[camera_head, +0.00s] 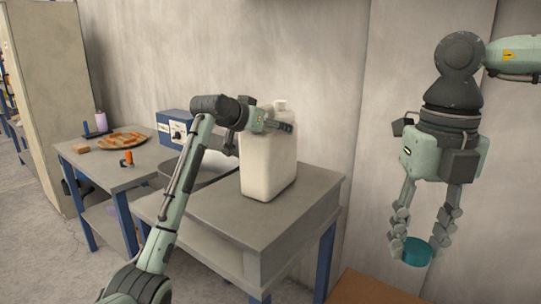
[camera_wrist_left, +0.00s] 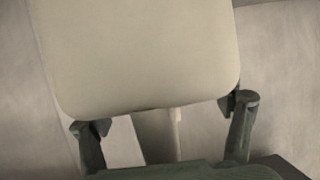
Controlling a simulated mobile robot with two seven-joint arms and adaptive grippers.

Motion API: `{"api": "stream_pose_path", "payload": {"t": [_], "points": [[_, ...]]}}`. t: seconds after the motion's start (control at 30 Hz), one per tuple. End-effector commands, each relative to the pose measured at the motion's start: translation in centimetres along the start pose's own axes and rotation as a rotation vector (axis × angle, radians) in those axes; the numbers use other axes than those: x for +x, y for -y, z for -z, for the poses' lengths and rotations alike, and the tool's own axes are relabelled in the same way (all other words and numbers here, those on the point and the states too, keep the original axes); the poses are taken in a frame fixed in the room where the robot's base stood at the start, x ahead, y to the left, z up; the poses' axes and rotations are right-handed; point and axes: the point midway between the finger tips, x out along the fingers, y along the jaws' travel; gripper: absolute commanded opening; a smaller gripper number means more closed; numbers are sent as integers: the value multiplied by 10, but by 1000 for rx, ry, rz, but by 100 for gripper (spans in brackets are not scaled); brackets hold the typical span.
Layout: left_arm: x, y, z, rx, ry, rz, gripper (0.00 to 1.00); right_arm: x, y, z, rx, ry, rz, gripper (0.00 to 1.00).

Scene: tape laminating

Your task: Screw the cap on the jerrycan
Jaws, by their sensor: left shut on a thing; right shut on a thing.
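The jerrycan (camera_head: 268,168) is a cream-white container standing upright on the grey table, with its bare neck (camera_head: 281,105) at the top. My left gripper (camera_head: 285,126) is shut on the upper part of the jerrycan. In the left wrist view the jerrycan (camera_wrist_left: 145,50) fills the upper middle, with a finger at either side of its edge. My right gripper (camera_head: 418,240) points down at the right, shut on the teal cap (camera_head: 417,252). The cap is in the air, well right of the jerrycan and apart from it.
The grey table (camera_head: 225,215) has bare room in front of the jerrycan. A blue-and-white box (camera_head: 174,128) stands behind left. A brown surface (camera_head: 365,289) lies below my right gripper. A wall stands close behind.

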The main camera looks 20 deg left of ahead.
Motion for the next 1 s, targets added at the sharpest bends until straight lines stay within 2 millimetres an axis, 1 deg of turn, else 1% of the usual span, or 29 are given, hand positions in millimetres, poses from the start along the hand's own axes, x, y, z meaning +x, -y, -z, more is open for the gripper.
{"api": "stream_pose_path", "payload": {"t": [0.03, 0.23, 0.37, 0.57, 0.73, 0.83, 1.0], "points": [[-2, 0, 4, 1, -9, 0, 19, 0, 0, 0, 0, 0, 0, 27], [-2, 0, 4, 1, -8, 0, 19, 0, 0, 0, 0, 0, 0, 27], [-3, 0, 8, 1, -9, 1, 19, 0, 0, 0, 0, 0, 0, 27], [-10, 0, 24, 2, -10, 1, 19, 2, 0, 0, 0, 0, 0, 27], [-19, 1, 45, 2, -12, 2, 19, 3, 0, 0, 0, 0, 0, 27], [-30, 16, 47, 1, -9, 5, 19, 5, 0, 0, 0, 0, 0, 27], [-52, 41, 57, 1, -11, 5, 19, 8, 0, 0, 0, 0, 0, 27]]}}
